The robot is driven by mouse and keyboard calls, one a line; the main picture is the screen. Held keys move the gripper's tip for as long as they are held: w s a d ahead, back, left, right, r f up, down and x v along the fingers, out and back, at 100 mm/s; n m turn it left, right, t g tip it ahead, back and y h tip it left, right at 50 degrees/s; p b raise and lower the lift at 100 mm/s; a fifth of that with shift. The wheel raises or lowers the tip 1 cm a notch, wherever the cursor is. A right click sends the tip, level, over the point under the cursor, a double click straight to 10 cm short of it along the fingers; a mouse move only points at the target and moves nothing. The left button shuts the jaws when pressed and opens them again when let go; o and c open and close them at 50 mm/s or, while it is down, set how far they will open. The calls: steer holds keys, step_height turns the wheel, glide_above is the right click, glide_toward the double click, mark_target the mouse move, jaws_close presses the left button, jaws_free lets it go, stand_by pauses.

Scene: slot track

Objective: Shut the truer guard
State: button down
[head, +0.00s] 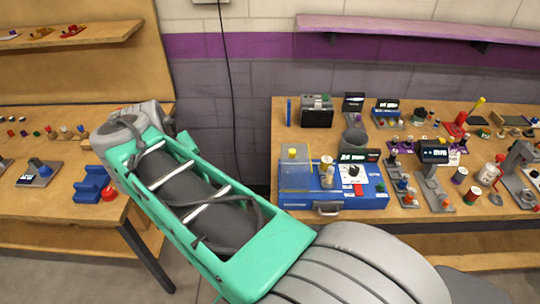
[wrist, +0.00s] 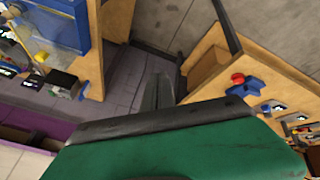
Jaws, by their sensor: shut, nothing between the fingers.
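The truer appears to be the blue machine (head: 300,200) at the front left of the right bench, with a drawer-like handle at its front. Its clear guard (head: 296,178), with a yellow knob (head: 292,152), stands over the left part of the blue base. A grey post with a pale top (head: 327,175) is right of the guard, outside it. In the wrist view the blue base (wrist: 84,25) and clear guard (wrist: 58,28) are at top left. My gripper (wrist: 158,90) is shut and empty, over the gap between benches, well apart from the guard. The head view hides its fingers.
The left bench holds a blue block (head: 92,184) with a red knob. A purple shelf (head: 420,29) hangs above the right bench.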

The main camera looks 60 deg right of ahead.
steer(key=s+d+m+g+h+b, duration=0.1)
steer(key=s+d+m+g+h, duration=0.15)
steer(key=s+d, duration=0.4)
steer(key=m+g+b, duration=0.1)
steer(key=m+g, duration=0.1)
steer(key=m, duration=0.1)
glide_toward(287, 156)
step_height(287, 156, down, 4)
steer(key=w, duration=0.2)
steer(key=shift+s+d+f+p, duration=0.1)
steer(key=shift+s+d+p, duration=0.1)
steer(key=shift+s+d, duration=0.55)
steer(key=shift+s+d+f+p, duration=0.15)
steer(key=shift+s+d, duration=0.4)
steer(key=shift+d, duration=0.4)
